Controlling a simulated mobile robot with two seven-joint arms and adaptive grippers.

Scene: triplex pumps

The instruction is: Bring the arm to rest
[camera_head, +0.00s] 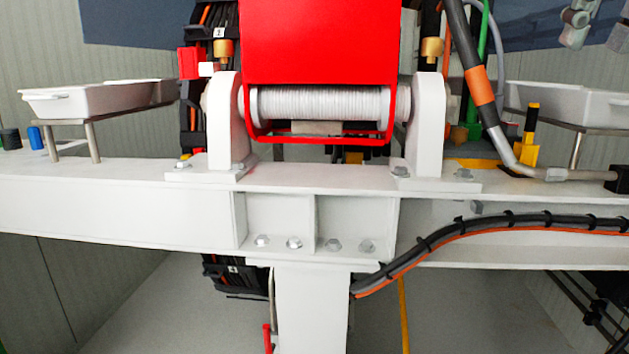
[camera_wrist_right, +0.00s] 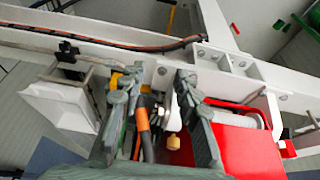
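My right gripper (camera_head: 592,30) shows only in part at the top right corner of the head view, raised above the right white tray (camera_head: 565,103) and apart from it. In the right wrist view its two grey fingers (camera_wrist_right: 158,84) stand wide apart with nothing held between them. Behind the gap lie an orange-banded hose and brass-coloured fittings, farther off. My left gripper is in neither view.
A red winch housing (camera_head: 318,40) with a white rope drum (camera_head: 320,105) stands mid-beam. The white beam (camera_head: 110,205) spans the scene. Another white tray (camera_head: 60,103) is at left. A dark hose (camera_head: 483,85) rises near the right tray; a cable bundle (camera_head: 500,225) runs along the beam.

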